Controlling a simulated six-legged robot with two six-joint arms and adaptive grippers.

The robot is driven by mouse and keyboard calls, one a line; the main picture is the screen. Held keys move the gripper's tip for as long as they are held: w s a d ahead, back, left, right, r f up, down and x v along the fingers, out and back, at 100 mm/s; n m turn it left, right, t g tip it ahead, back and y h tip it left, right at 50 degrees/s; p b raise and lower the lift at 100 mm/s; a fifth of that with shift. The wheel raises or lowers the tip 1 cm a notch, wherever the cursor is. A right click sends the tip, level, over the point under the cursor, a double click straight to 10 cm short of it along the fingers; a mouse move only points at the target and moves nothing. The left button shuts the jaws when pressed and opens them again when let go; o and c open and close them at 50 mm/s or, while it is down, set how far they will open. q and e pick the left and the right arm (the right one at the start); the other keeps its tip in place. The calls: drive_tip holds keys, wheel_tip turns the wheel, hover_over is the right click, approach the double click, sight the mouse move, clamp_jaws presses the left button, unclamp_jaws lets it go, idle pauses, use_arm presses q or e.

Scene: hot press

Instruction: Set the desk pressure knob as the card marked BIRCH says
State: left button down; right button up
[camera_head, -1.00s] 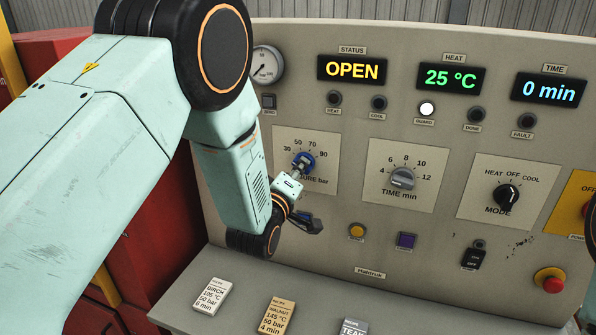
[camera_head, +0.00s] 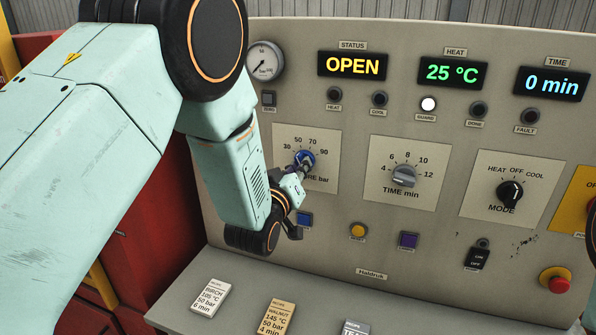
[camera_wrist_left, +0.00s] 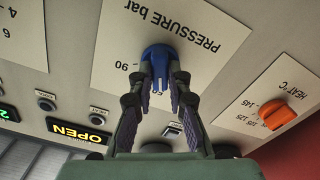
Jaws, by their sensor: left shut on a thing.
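The blue pressure knob (camera_head: 305,158) sits on a pale dial plate marked 30, 50, 70 and 90 bar. It also shows in the left wrist view (camera_wrist_left: 157,54), where the plate appears upside down. My left gripper (camera_wrist_left: 160,80) is shut on the knob, with a dark finger on either side. In the head view the left gripper (camera_head: 306,168) covers part of the plate lettering, and I cannot read the knob's pointer. The white BIRCH card (camera_head: 210,298) lies on the desk and reads 105 °C, 50 bar, 6 min. My right gripper is not in view.
The grey time knob (camera_head: 404,176) and black mode knob (camera_head: 509,192) are to the right. A blue button (camera_head: 304,219) is just below the pressure plate. An orange heat knob (camera_wrist_left: 278,113) shows in the wrist view. The WALNUT card (camera_head: 275,316) lies beside BIRCH.

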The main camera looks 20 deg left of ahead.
use_arm(q)
drive_tip(key=shift+s+f+m, duration=0.15)
drive_tip(key=shift+f+m, duration=0.25)
drive_tip(key=shift+m, duration=0.1)
drive_tip(key=c, duration=1.6)
unclamp_jaws()
drive_tip(key=o, duration=0.3)
drive_tip(key=shift+d+r, duration=0.1)
drive_tip(key=shift+r, duration=0.15)
drive_tip(key=s, duration=1.1)
drive_tip(key=shift+s+a, duration=0.25)
drive_tip(key=shift+s, duration=0.15)
